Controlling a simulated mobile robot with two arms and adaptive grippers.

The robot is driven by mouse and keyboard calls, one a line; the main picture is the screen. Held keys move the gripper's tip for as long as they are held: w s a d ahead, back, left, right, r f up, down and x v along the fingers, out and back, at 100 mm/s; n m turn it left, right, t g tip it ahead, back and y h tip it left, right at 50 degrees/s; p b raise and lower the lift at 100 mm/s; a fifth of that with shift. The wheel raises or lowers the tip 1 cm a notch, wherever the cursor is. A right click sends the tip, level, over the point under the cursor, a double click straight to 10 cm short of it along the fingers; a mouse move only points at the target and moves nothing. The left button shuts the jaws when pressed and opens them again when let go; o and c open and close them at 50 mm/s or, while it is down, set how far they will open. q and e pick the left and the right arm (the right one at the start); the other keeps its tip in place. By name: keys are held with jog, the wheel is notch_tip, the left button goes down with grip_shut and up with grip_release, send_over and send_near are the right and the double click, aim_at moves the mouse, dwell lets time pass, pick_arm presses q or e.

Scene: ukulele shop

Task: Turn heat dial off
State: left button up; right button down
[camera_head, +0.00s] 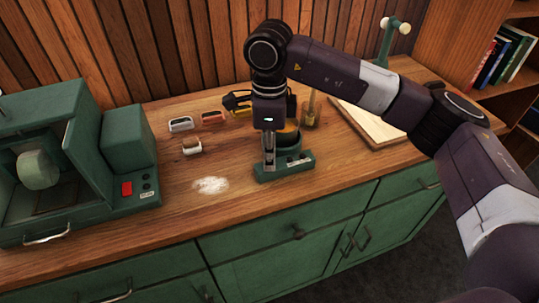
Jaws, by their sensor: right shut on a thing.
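A small green heater (301,165) with a flat base and a round dark pot stands on the wooden bench. Something orange-brown shows at the top of the pot. My right gripper (268,165) points straight down at the left front of the heater's base. Its fingers are shut on the heat dial there, and they hide most of it. Small dark details show on the base's front right. My left gripper is not in view.
A large green machine (105,145) with a red switch stands at the left. White powder (211,185) and small coloured blocks (212,118) lie left of the heater.

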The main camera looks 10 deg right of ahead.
jog(key=c, duration=1.7)
grip_release()
jog(key=shift+c, duration=0.2)
notch_tip(320, 180, up, 12)
